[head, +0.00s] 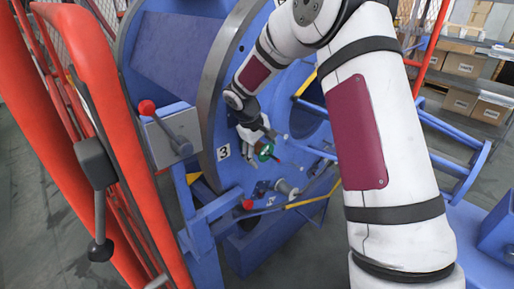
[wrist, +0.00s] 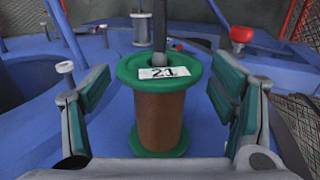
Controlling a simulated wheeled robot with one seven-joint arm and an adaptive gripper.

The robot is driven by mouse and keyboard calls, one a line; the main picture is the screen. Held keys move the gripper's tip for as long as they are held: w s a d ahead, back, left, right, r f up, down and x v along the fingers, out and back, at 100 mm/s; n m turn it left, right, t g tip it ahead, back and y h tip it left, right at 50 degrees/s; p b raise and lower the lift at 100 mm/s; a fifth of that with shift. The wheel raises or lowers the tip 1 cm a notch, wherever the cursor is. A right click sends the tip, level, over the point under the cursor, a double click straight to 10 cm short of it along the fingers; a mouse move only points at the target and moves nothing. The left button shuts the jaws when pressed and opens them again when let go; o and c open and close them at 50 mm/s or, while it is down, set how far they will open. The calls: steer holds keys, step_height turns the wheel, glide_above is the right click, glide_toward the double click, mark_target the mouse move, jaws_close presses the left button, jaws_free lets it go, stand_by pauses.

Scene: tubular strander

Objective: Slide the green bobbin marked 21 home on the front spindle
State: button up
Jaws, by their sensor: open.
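The green bobbin marked 21 (wrist: 160,118) stands upright in the middle of the wrist view, with green flanges, a brown wound body and a white label on its upper flange. A dark rod, apparently the spindle (wrist: 159,28), rises behind its top flange. How far the bobbin sits along it cannot be told. My gripper (wrist: 160,108) is open, with one finger on each side of the bobbin and visible gaps. In the head view the bobbin (head: 265,151) is small and partly hidden by my gripper (head: 262,142).
The blue strander drum with its steel rim (head: 212,85) surrounds the work area. A grey-white spool (head: 287,187) sits lower in the machine. A red knob (wrist: 241,34) is at the right in the wrist view. A red guard frame (head: 95,90) and grey lever box (head: 170,137) stand at left.

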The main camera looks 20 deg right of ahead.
steer(key=shift+p+v, duration=1.2)
steer(key=shift+v, duration=3.35)
steer(key=s+a+r+m+t, duration=0.1)
steer(key=s+r+m, duration=0.1)
steer(key=s+r, duration=1.3)
steer(key=s+a+m+t+y, duration=0.2)
steer(key=s+a+y, duration=0.1)
steer(key=s, duration=1.8)
steer(key=shift+s+a+r+m+t+y, duration=0.15)
steer(key=shift+s+r+m+t+y, duration=0.15)
steer(key=shift+t+y, duration=0.1)
